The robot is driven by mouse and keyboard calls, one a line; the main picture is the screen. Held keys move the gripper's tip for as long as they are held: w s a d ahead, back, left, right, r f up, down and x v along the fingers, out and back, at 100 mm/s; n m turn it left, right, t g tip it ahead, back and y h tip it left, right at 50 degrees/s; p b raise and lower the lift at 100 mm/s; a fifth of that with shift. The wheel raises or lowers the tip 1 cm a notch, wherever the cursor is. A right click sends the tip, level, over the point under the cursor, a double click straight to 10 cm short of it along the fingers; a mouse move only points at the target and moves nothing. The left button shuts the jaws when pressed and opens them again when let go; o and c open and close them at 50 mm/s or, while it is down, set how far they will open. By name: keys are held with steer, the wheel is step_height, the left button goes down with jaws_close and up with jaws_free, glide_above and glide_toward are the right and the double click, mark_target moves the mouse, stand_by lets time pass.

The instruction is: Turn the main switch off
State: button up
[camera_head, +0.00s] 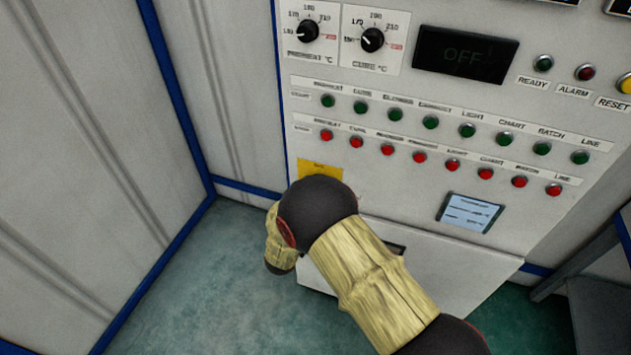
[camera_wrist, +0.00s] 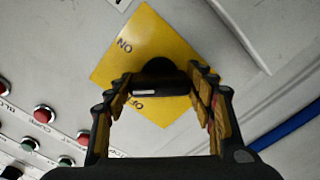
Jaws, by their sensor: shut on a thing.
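The main switch is a black rotary knob (camera_wrist: 160,78) on a yellow plate marked ON and OFF. The plate (camera_wrist: 118,58) shows in the wrist view, and its upper part (camera_head: 318,169) shows in the head view above my arm. My gripper (camera_wrist: 160,88) has its two fingers on either side of the knob, shut on it. A pale mark on the knob's edge lies near the OFF lettering. In the head view my arm hides the knob and my gripper.
The white control panel (camera_head: 400,180) carries rows of green and red buttons (camera_head: 388,149), two dials (camera_head: 372,40) and a dark display (camera_head: 465,54) reading OFF. Several buttons lie near my gripper in the wrist view. A grey wall (camera_head: 80,150) stands at the left.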

steer(key=n+p, duration=0.2)
steer(key=n, duration=0.1)
steer(key=shift+r+n+p, duration=0.15)
steer(key=shift+n+p, duration=0.25)
steer(key=n+p, duration=0.3)
steer(key=n, duration=0.2)
steer(key=shift+f+n, duration=0.2)
steer(key=shift+n, duration=0.1)
steer(key=o, duration=1.1)
steer(key=shift+o, duration=0.3)
steer(key=v, duration=1.2)
